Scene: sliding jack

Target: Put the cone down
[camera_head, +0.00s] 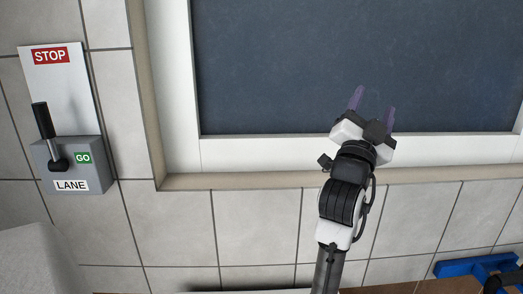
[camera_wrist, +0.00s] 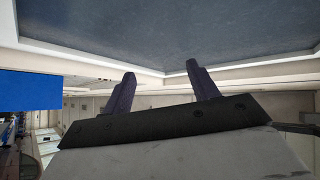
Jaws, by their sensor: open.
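My gripper (camera_head: 374,108) is open and empty, held up in front of the dark blue-grey panel in the head view. Its two purple fingers stand apart with nothing between them; they also show in the wrist view, where my gripper (camera_wrist: 160,88) points toward the panel's edge. No cone is visible in either view.
A lever box (camera_head: 74,166) labelled LANE, with STOP and GO signs and a black-handled lever (camera_head: 44,122), is on the tiled wall at the left. The dark panel (camera_head: 300,65) has a white frame. A blue object (camera_head: 470,267) is at the lower right. A blue block (camera_wrist: 30,90) shows at the wrist view's left.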

